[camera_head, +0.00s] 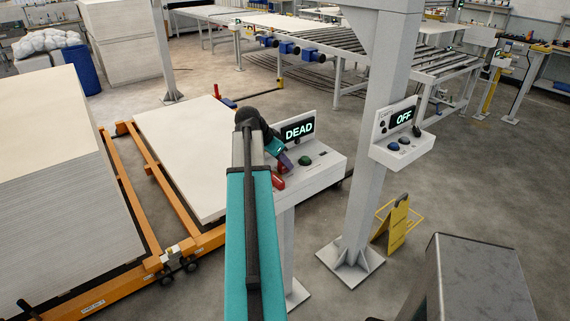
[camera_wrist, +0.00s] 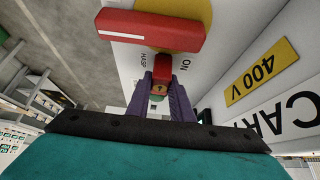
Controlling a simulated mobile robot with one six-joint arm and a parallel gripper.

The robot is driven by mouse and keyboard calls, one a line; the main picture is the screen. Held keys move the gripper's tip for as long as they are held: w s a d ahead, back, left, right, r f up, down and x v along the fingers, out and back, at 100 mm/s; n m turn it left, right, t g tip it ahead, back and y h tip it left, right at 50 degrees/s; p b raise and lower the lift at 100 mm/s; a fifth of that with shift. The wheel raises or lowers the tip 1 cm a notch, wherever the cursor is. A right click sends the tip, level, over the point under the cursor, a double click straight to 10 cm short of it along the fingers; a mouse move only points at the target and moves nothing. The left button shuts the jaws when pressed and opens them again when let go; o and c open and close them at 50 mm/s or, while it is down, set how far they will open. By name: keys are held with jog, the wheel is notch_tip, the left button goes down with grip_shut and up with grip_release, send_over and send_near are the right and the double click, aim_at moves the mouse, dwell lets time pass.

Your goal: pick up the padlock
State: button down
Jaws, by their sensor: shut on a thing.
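The padlock (camera_wrist: 162,68) is a small red block with a brass-coloured end, seen in the wrist view between the two purple fingers of my gripper (camera_wrist: 161,88). The fingers are closed on its sides. It is close to the white panel, beside the printed word HASP; I cannot tell whether it still touches the panel or hangs in the hasp.
A red handle (camera_wrist: 150,30) on a yellow disc is just beyond the padlock. A second box (camera_head: 400,150) reading OFF is on the grey post (camera_head: 375,120) at right. Board stacks (camera_head: 60,190) are at left.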

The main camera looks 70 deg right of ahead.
jog(key=shift+r+b, duration=1.4)
jog(key=shift+r, duration=3.4)
jog(key=shift+w, duration=0.1)
